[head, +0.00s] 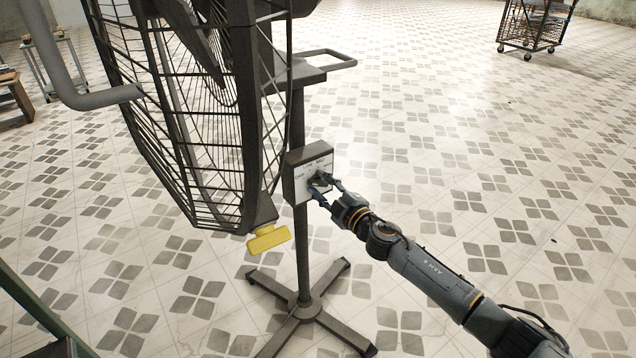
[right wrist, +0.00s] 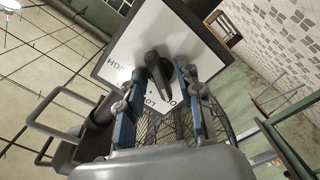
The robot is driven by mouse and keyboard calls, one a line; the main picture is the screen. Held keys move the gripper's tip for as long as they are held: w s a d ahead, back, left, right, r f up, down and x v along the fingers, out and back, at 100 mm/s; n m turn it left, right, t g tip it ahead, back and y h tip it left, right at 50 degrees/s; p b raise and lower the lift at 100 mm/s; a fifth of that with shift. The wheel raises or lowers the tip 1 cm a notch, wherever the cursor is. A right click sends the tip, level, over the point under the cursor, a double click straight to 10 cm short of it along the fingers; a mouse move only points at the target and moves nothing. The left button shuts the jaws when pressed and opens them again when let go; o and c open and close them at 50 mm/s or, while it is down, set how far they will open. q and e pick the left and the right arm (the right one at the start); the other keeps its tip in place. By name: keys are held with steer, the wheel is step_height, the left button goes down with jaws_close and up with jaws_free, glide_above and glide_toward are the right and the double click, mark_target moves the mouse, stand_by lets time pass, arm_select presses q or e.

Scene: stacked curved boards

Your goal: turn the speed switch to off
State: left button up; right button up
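The speed switch is a dark knob (head: 319,179) on the white face of a control box (head: 300,181) on the fan's stand. In the right wrist view the knob (right wrist: 154,70) has a long dark grip, and the panel (right wrist: 128,58) around it carries dark lettering, upside down and partly covered. "HIGH" reads at the left and "LO" near the grip's lower end. My right gripper (head: 323,187) is at the panel, open, with its two blue-grey fingers on either side of the knob. Gaps show between fingers and knob. My left gripper is not in view.
The big caged fan (head: 190,110) stands left of the box on a post with a cross-shaped foot (head: 302,312). A yellow tag (head: 267,238) hangs at the cage's bottom. A wheeled wire cart (head: 533,28) is far at the right. Tiled floor right of the fan is clear.

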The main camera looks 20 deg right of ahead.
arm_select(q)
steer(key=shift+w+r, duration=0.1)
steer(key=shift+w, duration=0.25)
arm_select(e)
steer(key=shift+s+d, duration=0.1)
steer(key=shift+s, duration=0.15)
steer(key=p+v, duration=0.1)
steer(key=v, duration=0.3)
steer(key=shift+s, duration=0.1)
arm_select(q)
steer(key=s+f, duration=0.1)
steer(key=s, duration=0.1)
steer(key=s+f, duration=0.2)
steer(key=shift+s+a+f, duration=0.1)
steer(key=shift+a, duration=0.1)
arm_select(e)
steer(key=shift+v, duration=1.15)
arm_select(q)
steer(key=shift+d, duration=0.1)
